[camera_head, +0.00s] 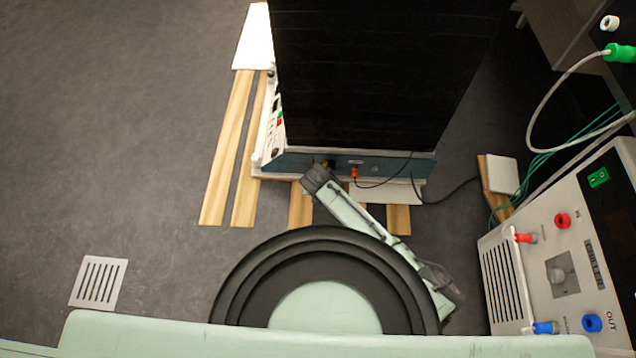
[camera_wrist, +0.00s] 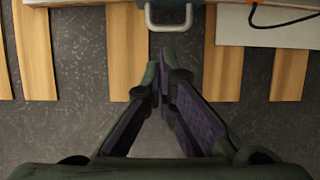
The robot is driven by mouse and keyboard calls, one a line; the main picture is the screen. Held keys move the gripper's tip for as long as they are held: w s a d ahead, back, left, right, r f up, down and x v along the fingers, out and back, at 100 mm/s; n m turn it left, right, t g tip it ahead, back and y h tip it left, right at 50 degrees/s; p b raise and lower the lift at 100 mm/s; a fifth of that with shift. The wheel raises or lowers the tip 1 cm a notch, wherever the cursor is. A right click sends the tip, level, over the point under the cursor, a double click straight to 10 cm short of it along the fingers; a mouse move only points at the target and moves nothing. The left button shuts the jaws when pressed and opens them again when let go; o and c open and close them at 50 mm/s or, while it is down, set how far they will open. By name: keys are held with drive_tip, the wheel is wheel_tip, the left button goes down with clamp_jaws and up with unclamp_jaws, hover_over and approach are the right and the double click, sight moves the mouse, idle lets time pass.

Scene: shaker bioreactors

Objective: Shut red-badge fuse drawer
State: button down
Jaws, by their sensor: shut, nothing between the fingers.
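My gripper (camera_wrist: 164,68) shows in the wrist view with its fingers drawn together at the tips and nothing between them. The red badge and the fuse drawer's outline cannot be made out in either view. In the head view, my arm reaches toward the blue-grey panel (camera_head: 400,164) of a large black-topped unit (camera_head: 370,70); the fingers cannot be made out there.
Wooden slats (camera_head: 228,150) lie under and beside the unit. An orange plug (camera_head: 354,173) and a dark cable are on its panel. At the right stands a pale device (camera_head: 560,270) with red and blue connectors and hoses. Open grey floor (camera_head: 110,130) lies left.

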drive_tip(key=shift+w+f+b, duration=0.35)
drive_tip(key=shift+w+f, duration=0.85)
drive_tip(key=shift+w, duration=0.25)
drive_tip(key=shift+w+f+b, duration=0.35)
drive_tip(key=shift+w+f, duration=0.85)
drive_tip(key=shift+w, duration=0.25)
